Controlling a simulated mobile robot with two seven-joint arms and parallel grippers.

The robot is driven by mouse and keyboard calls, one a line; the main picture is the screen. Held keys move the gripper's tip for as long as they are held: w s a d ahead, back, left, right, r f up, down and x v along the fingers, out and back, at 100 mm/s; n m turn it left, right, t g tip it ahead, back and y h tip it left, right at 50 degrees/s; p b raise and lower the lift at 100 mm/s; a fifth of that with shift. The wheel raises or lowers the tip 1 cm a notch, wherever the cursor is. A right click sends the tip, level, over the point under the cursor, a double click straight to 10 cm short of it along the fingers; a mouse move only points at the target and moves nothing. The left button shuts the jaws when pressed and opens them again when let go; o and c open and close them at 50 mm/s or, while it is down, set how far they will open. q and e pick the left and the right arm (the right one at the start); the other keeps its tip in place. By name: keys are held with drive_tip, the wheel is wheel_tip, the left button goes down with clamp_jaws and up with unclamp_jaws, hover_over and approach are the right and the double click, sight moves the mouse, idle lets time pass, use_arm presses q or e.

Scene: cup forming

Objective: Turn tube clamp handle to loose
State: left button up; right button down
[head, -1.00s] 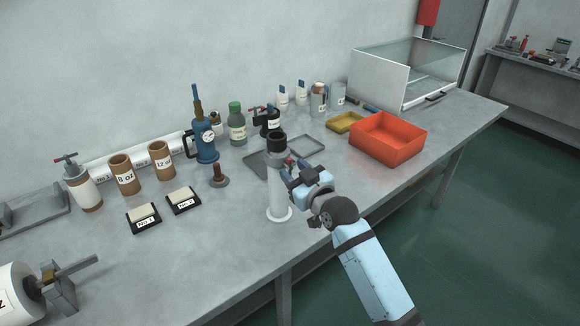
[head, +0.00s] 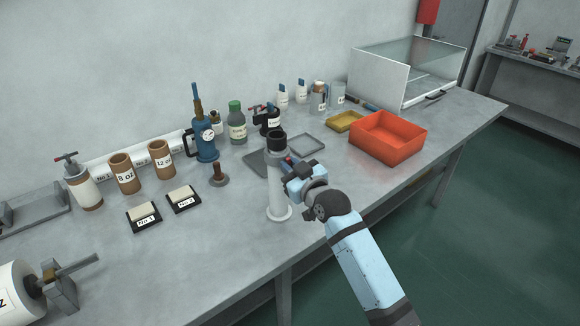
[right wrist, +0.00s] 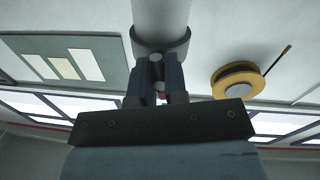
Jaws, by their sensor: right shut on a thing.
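The white tube (head: 279,190) stands upright on a round white base at the bench's front edge. A grey clamp collar (head: 276,157) goes around its upper part, below a black top (head: 277,137). The collar also shows in the right wrist view (right wrist: 161,42). My right gripper (head: 288,162) is at the right side of the collar, shut on the clamp handle. In the right wrist view its two fingers (right wrist: 155,72) meet close against the collar. The fingers hide most of the handle; a small red bit (right wrist: 161,96) shows between them. My left gripper is not in view.
Behind the tube lie a dark grey tray (head: 262,165) and a lighter tray (head: 307,144). A brown-handled stamp (head: 218,174) and a blue pump (head: 205,140) stand to the left. An orange bin (head: 388,139) is at the right.

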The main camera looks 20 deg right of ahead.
drive_tip(key=shift+r+n, duration=0.1)
drive_tip(key=shift+n, duration=0.2)
drive_tip(key=shift+r+n+p, duration=0.1)
drive_tip(key=shift+n+p, duration=0.75)
drive_tip(key=shift+n, duration=0.15)
drive_tip(key=n+p, duration=0.2)
drive_tip(key=n, duration=0.1)
drive_tip(key=shift+n, duration=0.3)
drive_tip(key=n+p, duration=0.1)
drive_tip(key=n, duration=0.1)
drive_tip(key=shift+n, duration=0.4)
drive_tip(key=n+p, duration=0.1)
drive_tip(key=n, duration=0.4)
drive_tip(key=shift+p, duration=0.3)
drive_tip(key=shift+n+p, duration=0.4)
drive_tip(key=shift+n, duration=1.5)
drive_tip(key=c, duration=1.1)
unclamp_jaws()
